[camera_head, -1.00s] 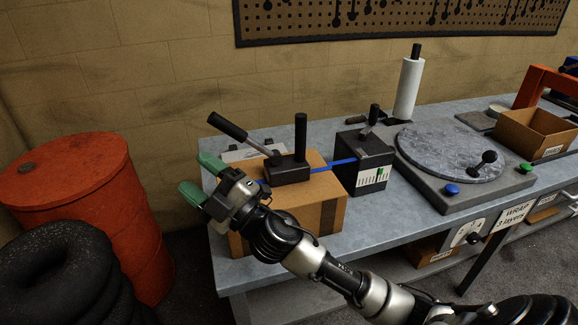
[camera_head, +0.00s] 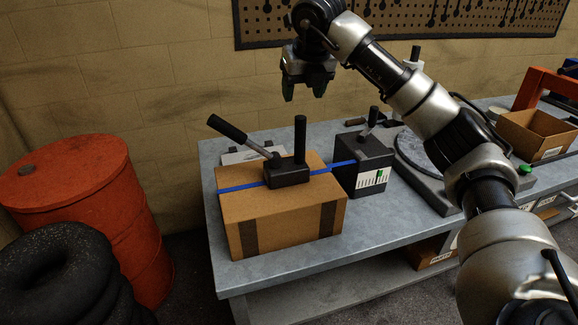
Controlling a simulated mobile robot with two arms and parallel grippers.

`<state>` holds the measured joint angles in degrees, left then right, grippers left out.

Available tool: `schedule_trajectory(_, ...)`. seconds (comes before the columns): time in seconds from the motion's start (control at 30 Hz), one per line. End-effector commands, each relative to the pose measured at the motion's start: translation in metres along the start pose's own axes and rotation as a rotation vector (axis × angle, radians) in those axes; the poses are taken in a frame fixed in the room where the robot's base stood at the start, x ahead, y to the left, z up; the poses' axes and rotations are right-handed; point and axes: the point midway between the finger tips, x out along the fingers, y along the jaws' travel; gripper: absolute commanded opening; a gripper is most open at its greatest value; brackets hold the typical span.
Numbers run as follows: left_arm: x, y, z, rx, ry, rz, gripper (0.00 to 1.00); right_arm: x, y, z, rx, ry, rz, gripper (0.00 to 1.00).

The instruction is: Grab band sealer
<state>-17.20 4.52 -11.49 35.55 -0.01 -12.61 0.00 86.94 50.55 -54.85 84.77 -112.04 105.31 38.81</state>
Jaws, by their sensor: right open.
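The band sealer (camera_head: 286,173), a black tool with one tilted lever and one upright handle, sits on top of a cardboard box (camera_head: 285,218). A blue band (camera_head: 238,188) runs over the box top, passes at the tool and leads right to a black dispenser (camera_head: 370,165). My right gripper (camera_head: 304,92) is open and empty, with its green-tipped fingers pointing down. In the picture it is above the upright handle, apart from it; how far it is in depth is hard to tell. My left gripper is not in view.
The box stands on a grey metal workbench (camera_head: 375,228). An open carton (camera_head: 535,137) stands farther right. An orange drum (camera_head: 85,205) and black tyres (camera_head: 65,280) stand left of the bench.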

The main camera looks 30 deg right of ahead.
Motion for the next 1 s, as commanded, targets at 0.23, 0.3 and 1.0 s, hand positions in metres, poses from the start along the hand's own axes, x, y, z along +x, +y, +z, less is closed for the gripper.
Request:
schedule_trajectory(0.23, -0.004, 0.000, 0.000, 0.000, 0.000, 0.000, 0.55, 0.037, -0.002, -0.001, 0.003, 0.007, -0.010, 0.59)
schedule_trajectory(0.3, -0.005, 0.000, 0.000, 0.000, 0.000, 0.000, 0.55, 0.045, -0.002, -0.001, 0.003, 0.006, -0.008, 0.59)
schedule_trajectory(1.0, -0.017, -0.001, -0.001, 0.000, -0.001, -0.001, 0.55, 0.105, -0.009, -0.010, 0.000, 0.003, -0.005, 0.59)
